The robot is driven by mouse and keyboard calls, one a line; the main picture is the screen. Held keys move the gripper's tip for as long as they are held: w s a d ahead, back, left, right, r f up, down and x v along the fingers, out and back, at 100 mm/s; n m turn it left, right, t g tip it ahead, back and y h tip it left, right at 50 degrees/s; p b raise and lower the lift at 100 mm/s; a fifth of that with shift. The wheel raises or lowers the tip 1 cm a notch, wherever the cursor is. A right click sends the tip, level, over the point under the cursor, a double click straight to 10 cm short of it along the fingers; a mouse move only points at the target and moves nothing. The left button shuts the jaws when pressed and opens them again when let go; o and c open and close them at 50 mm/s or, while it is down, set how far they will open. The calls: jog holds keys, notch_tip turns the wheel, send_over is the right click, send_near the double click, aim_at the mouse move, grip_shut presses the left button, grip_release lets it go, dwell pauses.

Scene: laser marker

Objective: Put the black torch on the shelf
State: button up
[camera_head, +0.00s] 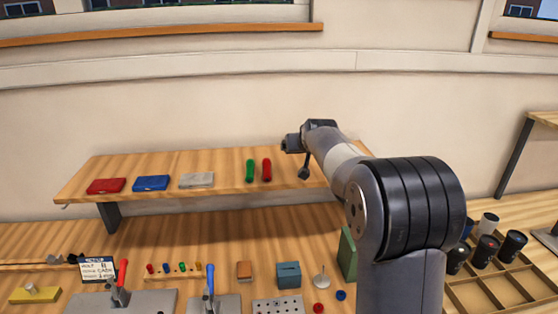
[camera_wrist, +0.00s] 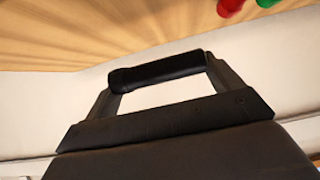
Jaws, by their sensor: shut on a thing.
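The black torch (camera_wrist: 157,70) lies crosswise between the two fingers of my gripper (camera_wrist: 162,78) in the wrist view. My gripper is shut on it. In the head view my gripper (camera_head: 304,168) is at the right part of the wooden shelf (camera_head: 225,190), to the right of the red torch. A dark rounded end shows there, small against the shelf top. I cannot tell whether the black torch touches the shelf. A green torch (camera_head: 250,170) and a red torch (camera_head: 267,170) lie side by side on the shelf; parts of both show at the wrist view's top right.
A red case (camera_head: 106,186), a blue case (camera_head: 151,183) and a grey case (camera_head: 197,180) lie on the shelf's left half. Below, the bench holds clamps, small parts and a green panel (camera_head: 347,254). A divided wooden tray (camera_head: 490,292) with dark cups stands right of my arm.

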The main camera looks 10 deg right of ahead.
jog(key=shift+f+p, duration=0.4)
jog(key=shift+f, duration=2.55)
jog(key=o, duration=0.8)
jog(key=shift+s, duration=0.1)
jog(key=b+v, duration=0.3)
jog(key=v, duration=0.9)
